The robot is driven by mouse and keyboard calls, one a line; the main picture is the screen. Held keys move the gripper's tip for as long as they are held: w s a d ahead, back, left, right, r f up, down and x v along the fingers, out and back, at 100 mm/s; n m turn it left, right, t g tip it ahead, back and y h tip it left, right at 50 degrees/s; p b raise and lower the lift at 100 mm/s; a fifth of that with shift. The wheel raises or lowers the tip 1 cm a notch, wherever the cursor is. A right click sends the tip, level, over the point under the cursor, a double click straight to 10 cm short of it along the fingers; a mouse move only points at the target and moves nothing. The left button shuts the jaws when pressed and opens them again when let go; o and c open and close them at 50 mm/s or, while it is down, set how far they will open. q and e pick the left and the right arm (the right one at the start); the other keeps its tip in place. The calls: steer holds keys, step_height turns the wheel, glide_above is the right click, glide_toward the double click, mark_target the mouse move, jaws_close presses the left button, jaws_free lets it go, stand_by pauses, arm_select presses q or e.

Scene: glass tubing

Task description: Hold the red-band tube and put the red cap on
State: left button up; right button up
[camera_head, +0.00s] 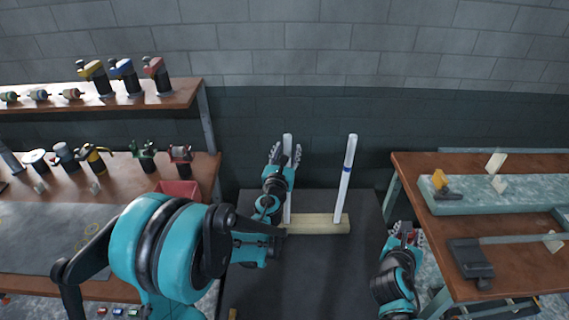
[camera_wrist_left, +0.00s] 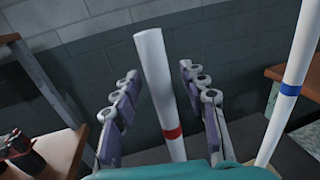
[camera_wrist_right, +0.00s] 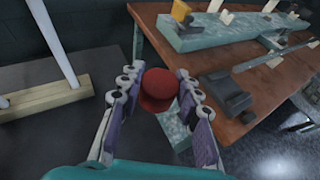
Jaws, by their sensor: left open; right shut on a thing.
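The red-band tube (camera_wrist_left: 160,85) stands upright between the spread fingers of my left gripper (camera_wrist_left: 160,95), with a gap on each side. Its red band (camera_wrist_left: 173,134) shows low between the fingers. In the head view the tube (camera_head: 287,180) rises from the wooden block (camera_head: 318,224), and my left gripper (camera_head: 285,156) is open around its upper part. The red cap (camera_wrist_right: 160,90) is held between the fingers of my right gripper (camera_wrist_right: 158,92), near the right table's edge. In the head view my right gripper (camera_head: 407,233) is low at the right.
A blue-band tube (camera_head: 346,175) stands in the same block, right of the red-band tube. The right table (camera_head: 520,260) carries a pale slab (camera_head: 480,196) and a dark tool (camera_head: 469,260). The left bench and shelf (camera_head: 150,101) hold several tools.

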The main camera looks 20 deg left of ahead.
arm_select(q)
steer(key=shift+w+a+b, duration=0.2)
steer(key=shift+w+b, duration=0.1)
steer(key=shift+w, duration=1.9)
steer(key=shift+c, duration=0.2)
jaws_close()
